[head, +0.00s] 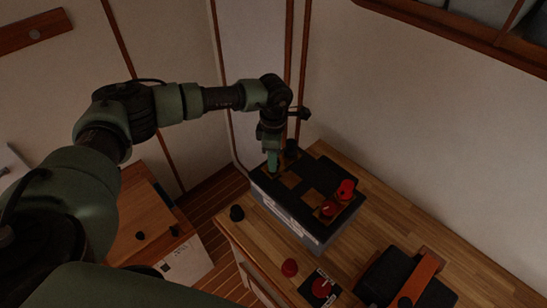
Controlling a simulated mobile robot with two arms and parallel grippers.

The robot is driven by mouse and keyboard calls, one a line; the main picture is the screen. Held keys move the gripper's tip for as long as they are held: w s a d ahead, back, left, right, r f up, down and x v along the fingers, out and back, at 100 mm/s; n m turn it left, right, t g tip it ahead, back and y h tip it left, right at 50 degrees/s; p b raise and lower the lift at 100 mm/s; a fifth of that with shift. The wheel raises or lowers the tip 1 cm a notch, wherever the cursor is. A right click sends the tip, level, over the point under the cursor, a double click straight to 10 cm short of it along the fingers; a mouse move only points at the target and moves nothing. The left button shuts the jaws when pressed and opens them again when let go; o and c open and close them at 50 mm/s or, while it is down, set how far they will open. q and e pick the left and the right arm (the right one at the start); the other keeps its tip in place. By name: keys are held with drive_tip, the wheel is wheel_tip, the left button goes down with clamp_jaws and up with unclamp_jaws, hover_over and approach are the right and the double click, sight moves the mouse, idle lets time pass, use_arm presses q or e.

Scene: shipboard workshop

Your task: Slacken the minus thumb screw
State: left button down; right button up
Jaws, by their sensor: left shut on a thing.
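A dark battery with grey sides (284,219) stands on the wooden bench. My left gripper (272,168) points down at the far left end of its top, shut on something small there. This appears to be the minus thumb screw, but my fingers hide it. A dark round part shows just right of the gripper. At the battery's other end are a red round part (326,209) and a red knob (346,189). My right gripper is not in view.
A black cap (237,213) and a red cap (289,268) sit near the bench's front edge. A dark plate with a red disc (321,287) lies to the right. A black box with an orange-brown strap (423,275) stands at bottom right. The wall rises close behind the battery.

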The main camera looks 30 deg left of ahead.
use_arm(q)
drive_tip(key=shift+f+n+b, duration=0.15)
drive_tip(key=shift+n+b, duration=0.8)
drive_tip(key=shift+n, duration=0.15)
drive_tip(key=n+b, duration=0.3)
drive_tip(key=n, duration=0.2)
drive_tip(key=shift+w+b, duration=0.1)
drive_tip(key=shift+b, duration=0.25)
drive_tip(key=n+b, duration=0.3)
drive_tip(key=n, duration=0.2)
drive_tip(key=shift+n, duration=0.4)
drive_tip(key=shift+r+n+b, duration=0.15)
drive_tip(key=shift+n+b, duration=0.3)
drive_tip(key=shift+n, duration=0.7)
drive_tip(key=shift+r+n+b, duration=0.15)
drive_tip(key=shift+n+b, duration=0.3)
drive_tip(key=shift+n, duration=0.7)
drive_tip(key=c, duration=1)
unclamp_jaws()
